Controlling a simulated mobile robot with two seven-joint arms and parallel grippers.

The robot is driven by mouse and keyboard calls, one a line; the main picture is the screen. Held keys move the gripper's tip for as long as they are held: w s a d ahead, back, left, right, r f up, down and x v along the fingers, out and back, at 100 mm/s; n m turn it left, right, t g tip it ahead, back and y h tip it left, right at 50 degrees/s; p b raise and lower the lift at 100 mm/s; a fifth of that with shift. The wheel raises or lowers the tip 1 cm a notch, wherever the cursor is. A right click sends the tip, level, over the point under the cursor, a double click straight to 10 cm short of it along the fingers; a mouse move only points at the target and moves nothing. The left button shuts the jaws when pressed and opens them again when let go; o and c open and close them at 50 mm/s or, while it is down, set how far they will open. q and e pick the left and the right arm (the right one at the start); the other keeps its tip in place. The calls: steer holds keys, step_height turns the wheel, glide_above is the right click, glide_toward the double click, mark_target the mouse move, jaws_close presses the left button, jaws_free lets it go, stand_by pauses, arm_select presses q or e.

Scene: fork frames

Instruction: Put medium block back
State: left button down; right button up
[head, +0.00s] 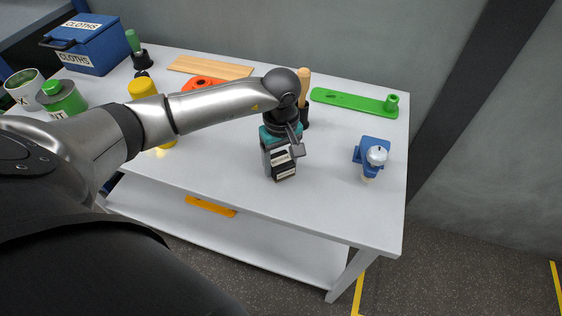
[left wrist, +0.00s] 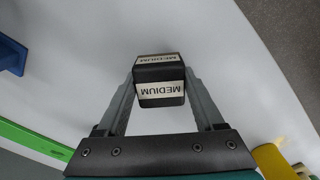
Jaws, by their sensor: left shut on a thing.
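The medium block is black with white labels reading MEDIUM. In the left wrist view, the block (left wrist: 160,96) sits between the two fingertips of my left gripper (left wrist: 160,80), which is shut on it. In the head view, the block (head: 285,172) shows below my left gripper (head: 280,150), over the front middle of the white table (head: 330,200). I cannot tell whether its underside touches the table. The fingers hide part of it. My right gripper is in neither view.
A blue device with a silver knob (head: 376,156) stands to the right. A green bar (head: 350,100) and a wooden board (head: 210,67) lie farther back. A yellow cylinder (head: 142,88) and an orange piece (head: 200,82) are near my arm. The table's front right is clear.

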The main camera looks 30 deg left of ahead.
mark_target(281, 161)
arm_select(q)
steer(key=shift+f, duration=0.2)
jaws_free()
stand_by(0.3)
step_height(281, 161, up, 12)
steer(key=shift+r+p, duration=0.2)
steer(key=shift+p, duration=0.25)
